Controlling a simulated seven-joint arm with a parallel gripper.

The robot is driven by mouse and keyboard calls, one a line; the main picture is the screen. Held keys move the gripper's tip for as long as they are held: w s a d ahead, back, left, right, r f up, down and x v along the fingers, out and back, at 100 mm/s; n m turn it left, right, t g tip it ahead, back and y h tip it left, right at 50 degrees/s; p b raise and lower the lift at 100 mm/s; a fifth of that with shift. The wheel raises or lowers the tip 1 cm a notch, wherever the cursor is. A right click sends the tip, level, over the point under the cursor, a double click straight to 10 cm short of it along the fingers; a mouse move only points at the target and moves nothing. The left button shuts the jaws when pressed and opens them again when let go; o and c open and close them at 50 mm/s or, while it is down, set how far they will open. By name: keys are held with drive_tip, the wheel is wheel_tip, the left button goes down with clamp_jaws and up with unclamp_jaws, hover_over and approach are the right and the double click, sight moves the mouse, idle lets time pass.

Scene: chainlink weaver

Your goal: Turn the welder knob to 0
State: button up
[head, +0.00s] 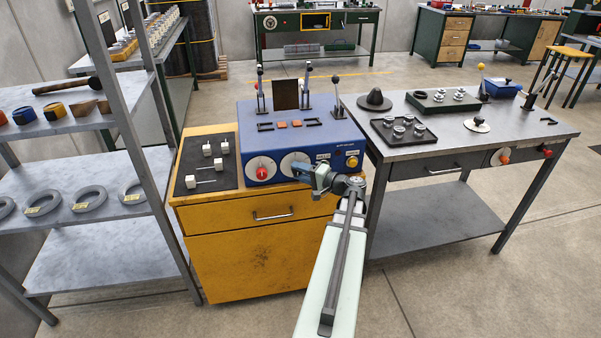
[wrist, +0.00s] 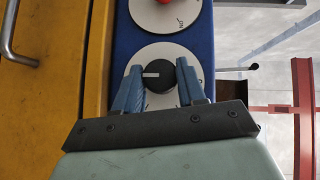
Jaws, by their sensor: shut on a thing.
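The blue welder (head: 300,128) sits on a yellow cabinet (head: 250,262). Its front has two round white dials. The left dial carries a red knob (head: 262,173). The right dial (head: 291,160) is partly hidden by my gripper (head: 303,170). In the wrist view, a black welder knob (wrist: 162,78) with a white pointer line sits on the lower white dial (wrist: 152,52). The pointer points left in that view. My gripper (wrist: 160,72) has its two blue fingers closed on either side of the black knob. The dial's numbers are mostly hidden or too small to read.
A grey shelf rack (head: 105,160) stands close on the left. A grey workbench (head: 455,125) with trays and parts stands on the right. Levers (head: 307,88) rise from the welder's top. The cabinet handle (head: 272,216) sticks out below.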

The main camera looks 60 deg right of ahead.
drive_tip(key=shift+c, duration=1.1)
